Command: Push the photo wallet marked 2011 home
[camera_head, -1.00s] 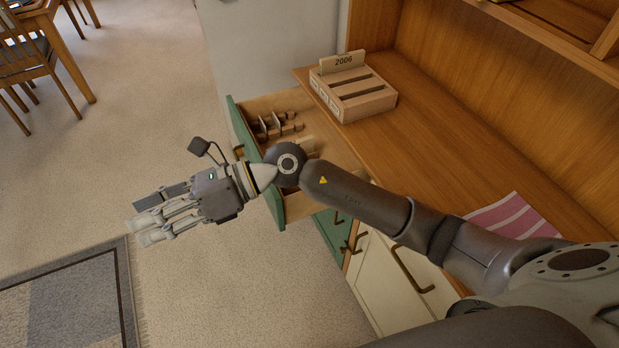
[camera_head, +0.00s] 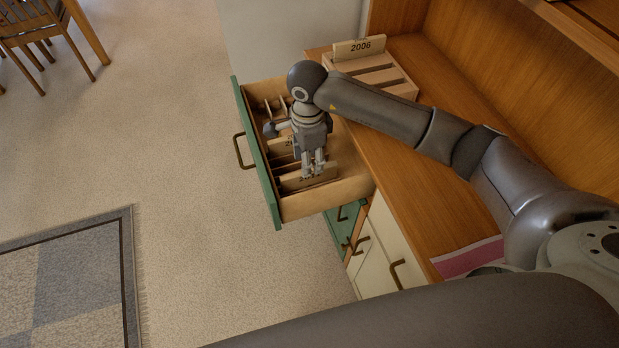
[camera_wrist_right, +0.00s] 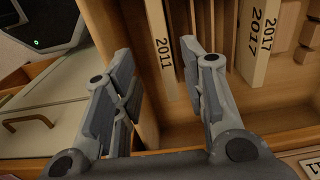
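The photo wallet marked 2011 (camera_wrist_right: 162,55) is a pale, thin wooden-looking slab on edge in the open drawer, its number legible in the wrist view. In the head view a wallet (camera_head: 295,184) with a partly hidden number stands at the drawer's near end, under my right fingertips. My right gripper (camera_head: 313,172) points down into the drawer. In the wrist view its fingers (camera_wrist_right: 157,65) are spread, one to each side of the 2011 wallet's line; whether they touch it I cannot tell. My left gripper is out of view.
A wallet marked 2017 (camera_wrist_right: 257,40) stands beside it in the green-fronted drawer (camera_head: 259,170). Small wooden pieces lie farther back. On the counter, a slotted wooden box (camera_head: 400,83) holds a wallet marked 2006 (camera_head: 359,47). A pink striped cloth (camera_head: 465,260) lies on the counter.

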